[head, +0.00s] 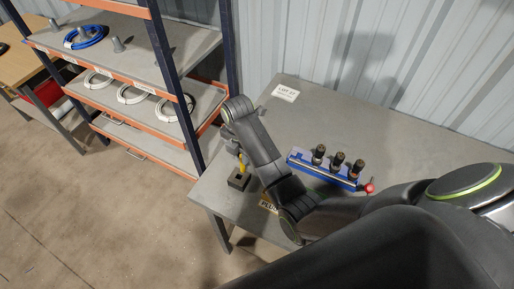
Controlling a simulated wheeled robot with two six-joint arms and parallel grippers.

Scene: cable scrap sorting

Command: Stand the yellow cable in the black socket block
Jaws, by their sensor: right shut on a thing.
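The black socket block (238,182) sits near the left front edge of the grey table. The yellow cable (242,166) shows as a short, roughly upright yellow piece just above the block. My right gripper (240,157) points down over the block and is shut on the yellow cable. My right arm comes in from the right and partly hides the gripper and the cable's upper part. I cannot tell whether the cable's lower end is inside the socket or only above it. My left gripper is not in view.
A label card (286,93) lies on the grey table (400,140) at the back. A shelf (140,57) with cable coils stands left.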

